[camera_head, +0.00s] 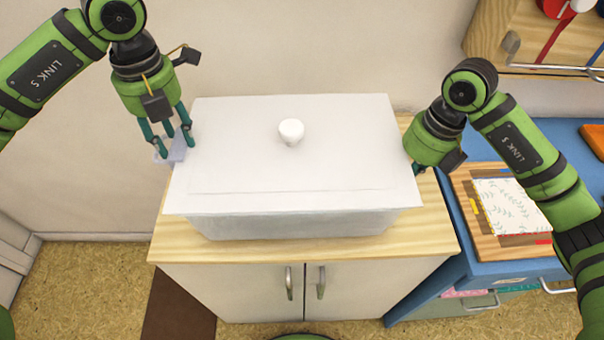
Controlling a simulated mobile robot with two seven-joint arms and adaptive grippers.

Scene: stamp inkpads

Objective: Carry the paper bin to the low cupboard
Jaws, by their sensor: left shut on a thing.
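The paper bin (300,224) is a white box with a flat white lid and a round white knob (291,132). It is over the wooden top of the low cupboard (190,246), level; I cannot tell if it rests there or hangs just above. My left gripper (171,145) is at the bin's left side, its fingers shut on a pale lavender handle (177,150). My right gripper (420,165) is at the bin's right edge; its fingertips are hidden, so its grip does not show.
The cupboard has two white doors with metal handles. A blue desk (455,271) stands close on the right, with a wooden tray (480,240) holding patterned paper. A wooden shelf (530,38) hangs at the upper right. A plain wall is behind.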

